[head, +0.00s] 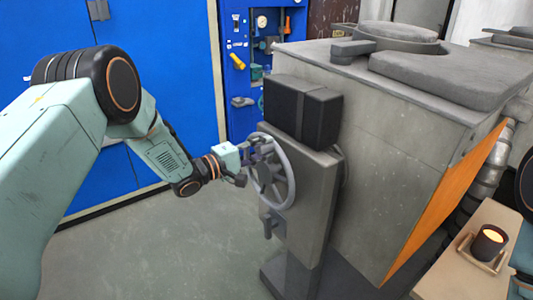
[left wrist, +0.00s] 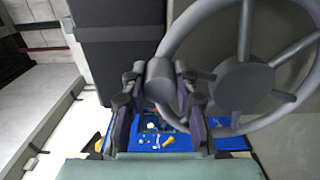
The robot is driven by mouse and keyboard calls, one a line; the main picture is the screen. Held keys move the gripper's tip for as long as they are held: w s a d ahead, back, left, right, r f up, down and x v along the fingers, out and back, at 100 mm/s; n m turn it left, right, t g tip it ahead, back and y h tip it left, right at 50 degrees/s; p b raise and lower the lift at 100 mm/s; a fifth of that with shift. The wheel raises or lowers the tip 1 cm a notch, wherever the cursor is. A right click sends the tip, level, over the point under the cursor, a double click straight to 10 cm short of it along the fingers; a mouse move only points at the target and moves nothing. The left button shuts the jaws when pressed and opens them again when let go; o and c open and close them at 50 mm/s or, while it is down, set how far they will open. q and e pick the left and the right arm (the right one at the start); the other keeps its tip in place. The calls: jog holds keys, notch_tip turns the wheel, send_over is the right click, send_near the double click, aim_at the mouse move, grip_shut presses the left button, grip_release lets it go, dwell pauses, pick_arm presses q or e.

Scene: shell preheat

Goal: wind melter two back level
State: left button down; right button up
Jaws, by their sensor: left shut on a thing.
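A grey spoked handwheel (head: 285,178) is mounted on the side plate of the big grey melter (head: 375,145). My left gripper (head: 258,150) is at the wheel's upper left rim in the head view. In the left wrist view the wheel (left wrist: 238,75) fills the upper right. There my left gripper (left wrist: 160,95) is shut on a thick grey knob (left wrist: 161,78) at the wheel's left rim, with a finger on each side of it. The fingertips partly hide the knob. My right gripper does not show in either view.
A dark box (head: 302,110) sits above the wheel on the melter's side. Blue cabinets (head: 165,60) and a blue tool panel (head: 262,50) stand behind. The floor left of the melter is clear.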

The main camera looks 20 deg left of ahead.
pick_arm(q)
jog(key=shift+w+a+r+n, duration=0.3)
jog(key=shift+w+a+n, duration=0.3)
jog(key=shift+n, duration=0.15)
jog(key=shift+w+a+r+n, duration=0.25)
jog(key=shift+w+a+n, duration=0.25)
jog(key=shift+n, duration=0.25)
jog(key=c, duration=1.3)
grip_release()
jog(key=shift+c, duration=0.2)
jog(key=o, duration=0.3)
jog(key=shift+f, duration=0.1)
jog(key=shift+d+f, duration=0.1)
jog(key=shift+f, duration=0.05)
jog(key=v, duration=1.2)
